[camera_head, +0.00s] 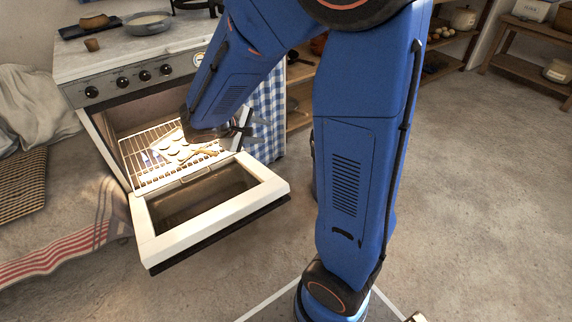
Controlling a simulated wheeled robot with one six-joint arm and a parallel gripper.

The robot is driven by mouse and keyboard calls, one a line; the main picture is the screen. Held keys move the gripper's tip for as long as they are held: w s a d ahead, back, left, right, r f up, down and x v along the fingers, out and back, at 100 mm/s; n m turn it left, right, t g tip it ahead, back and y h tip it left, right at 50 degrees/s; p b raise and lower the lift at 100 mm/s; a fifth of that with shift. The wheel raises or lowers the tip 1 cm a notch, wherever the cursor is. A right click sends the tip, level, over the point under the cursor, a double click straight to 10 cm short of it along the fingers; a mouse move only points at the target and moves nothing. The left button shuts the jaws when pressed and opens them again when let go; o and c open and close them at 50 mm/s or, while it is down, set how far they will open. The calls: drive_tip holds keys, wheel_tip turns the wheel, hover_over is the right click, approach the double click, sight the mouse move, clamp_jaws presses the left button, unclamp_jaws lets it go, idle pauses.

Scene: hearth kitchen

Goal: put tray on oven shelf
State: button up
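The oven (120,115) stands at the left with its door folded down and its inside lit. A wire oven shelf (150,177) shows inside. A tray (205,153) with several pale round pieces lies over the shelf at the oven's mouth, partly hidden by my arm. I cannot tell whether its whole base rests on the wires. My gripper (256,129) is just right of the tray, above the right side of the open door. Its grey fingers look spread, with nothing visible between them, and seem apart from the tray.
The open oven door (270,190) juts out low in front. A pan (148,22) and a dark board (90,28) sit on the stove top. A checked cloth (270,115) hangs right of the oven. The floor at right is clear.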

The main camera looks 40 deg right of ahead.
drive_tip(key=s+r+m+g+y, duration=0.1)
drive_tip(key=s+r+m+y, duration=0.3)
drive_tip(key=s, duration=1.1)
drive_tip(key=s+a+r+t+y, duration=0.2)
drive_tip(key=s+a+r+y, duration=0.2)
drive_tip(key=s, duration=0.5)
drive_tip(key=a+y, duration=0.2)
drive_tip(key=a, duration=0.1)
drive_tip(key=shift+r+t, duration=0.25)
drive_tip(key=shift+t, duration=0.05)
